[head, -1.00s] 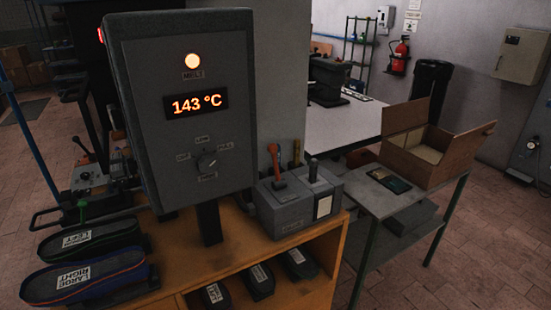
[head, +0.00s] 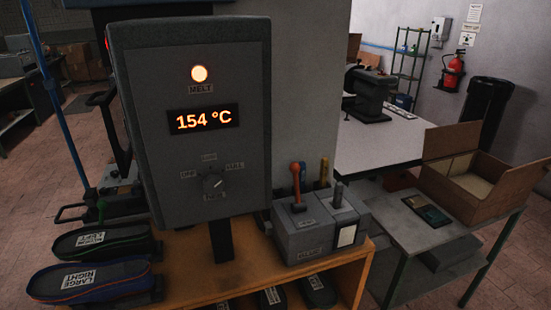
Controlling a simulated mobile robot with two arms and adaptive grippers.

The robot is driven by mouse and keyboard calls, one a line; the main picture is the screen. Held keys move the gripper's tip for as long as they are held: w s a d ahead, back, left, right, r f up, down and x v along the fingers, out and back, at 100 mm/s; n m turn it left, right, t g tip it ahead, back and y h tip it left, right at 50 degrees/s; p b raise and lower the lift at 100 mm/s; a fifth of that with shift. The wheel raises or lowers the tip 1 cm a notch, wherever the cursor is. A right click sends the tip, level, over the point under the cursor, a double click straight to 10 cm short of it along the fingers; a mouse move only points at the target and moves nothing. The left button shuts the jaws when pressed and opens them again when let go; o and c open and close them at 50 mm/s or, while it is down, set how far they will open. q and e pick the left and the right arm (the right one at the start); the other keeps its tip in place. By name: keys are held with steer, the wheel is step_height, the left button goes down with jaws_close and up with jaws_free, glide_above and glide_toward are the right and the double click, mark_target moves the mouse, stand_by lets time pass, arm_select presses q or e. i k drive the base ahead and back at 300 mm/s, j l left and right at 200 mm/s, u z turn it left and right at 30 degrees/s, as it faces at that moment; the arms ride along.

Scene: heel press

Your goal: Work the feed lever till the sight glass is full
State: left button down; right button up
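A grey two-part box (head: 304,242) stands on the wooden shelf top, right of the control panel. An upright lever with an orange handle (head: 296,183) rises from its left part, and a dark grey post (head: 338,194) rises from its right part. A pale upright window (head: 346,236) on the right part's front may be the sight glass; I see no clear fill level in it. The control panel (head: 195,150) shows a lit MELT lamp (head: 199,73), a display (head: 203,119) reading 154 °C and a rotary knob (head: 214,183). Neither gripper is in view.
A grey side table (head: 400,228) at right holds an open cardboard box (head: 470,185) and a dark flat case (head: 428,211). Floor shows at far right.

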mark_target(294, 168)
steer(key=i+l+u, duration=0.25)
steer(key=l, duration=0.5)
steer(key=l+u, duration=0.2)
steer(key=l, duration=0.5)
steer(key=i+l+u, duration=0.25)
steer(key=l, duration=0.55)
steer(key=l+u, duration=0.1)
steer(key=l, duration=3)
